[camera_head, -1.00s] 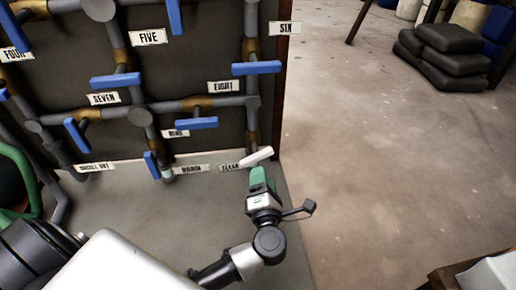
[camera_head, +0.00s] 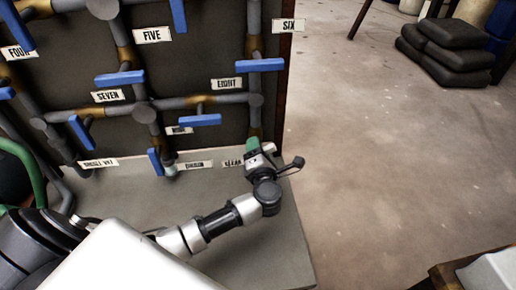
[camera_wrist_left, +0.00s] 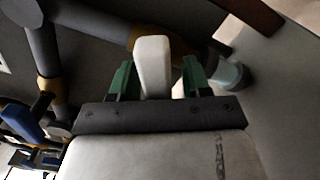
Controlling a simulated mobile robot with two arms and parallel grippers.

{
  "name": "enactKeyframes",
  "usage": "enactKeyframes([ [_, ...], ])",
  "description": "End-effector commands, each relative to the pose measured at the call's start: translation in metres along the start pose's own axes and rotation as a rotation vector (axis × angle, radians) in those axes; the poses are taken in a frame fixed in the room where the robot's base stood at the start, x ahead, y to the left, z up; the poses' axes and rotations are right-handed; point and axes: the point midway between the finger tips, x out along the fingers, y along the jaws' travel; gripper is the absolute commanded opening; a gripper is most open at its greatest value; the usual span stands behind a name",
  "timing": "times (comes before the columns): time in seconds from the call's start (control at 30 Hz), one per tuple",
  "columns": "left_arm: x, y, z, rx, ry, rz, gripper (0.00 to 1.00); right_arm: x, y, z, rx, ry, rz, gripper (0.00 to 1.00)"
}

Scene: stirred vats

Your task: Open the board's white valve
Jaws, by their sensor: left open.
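The white valve (camera_head: 264,147) sits low at the right end of the board (camera_head: 200,75), just above the floor-level plate. In the head view its handle is mostly hidden behind my left gripper (camera_head: 252,146). In the left wrist view the white handle (camera_wrist_left: 153,65) stands between the two green fingers of the left gripper (camera_wrist_left: 154,80). Gaps show on both sides of the handle, so the fingers are open around it and not closed on it. My right gripper is not in view.
Blue valve handles (camera_head: 259,66) sit on the grey pipes above and to the left. A green hose (camera_head: 32,165) curves at the far left. Dark sacks (camera_head: 443,52) are stacked at the upper right. The concrete floor (camera_head: 370,140) to the right is clear.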

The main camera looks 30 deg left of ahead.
Motion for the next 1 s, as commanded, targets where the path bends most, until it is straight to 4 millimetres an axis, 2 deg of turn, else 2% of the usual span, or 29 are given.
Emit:
enactKeyframes([
  [0.23,0.0,0.0,0.0,0.0,0.0,-0.001,0.48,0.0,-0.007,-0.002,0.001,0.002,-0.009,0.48],
  [0.5,0.0,0.0,0.0,0.0,-0.001,-0.001,0.07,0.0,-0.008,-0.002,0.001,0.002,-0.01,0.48],
  [0.57,0.0,-0.001,0.0,0.0,-0.001,-0.001,0.0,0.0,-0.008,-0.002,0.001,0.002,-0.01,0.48],
  [0.77,0.0,-0.002,0.0,-0.014,0.0,-0.002,0.0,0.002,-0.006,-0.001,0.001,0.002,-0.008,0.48],
  [1.0,-0.001,-0.004,-0.002,-0.109,0.002,-0.003,0.0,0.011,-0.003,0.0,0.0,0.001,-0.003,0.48],
])
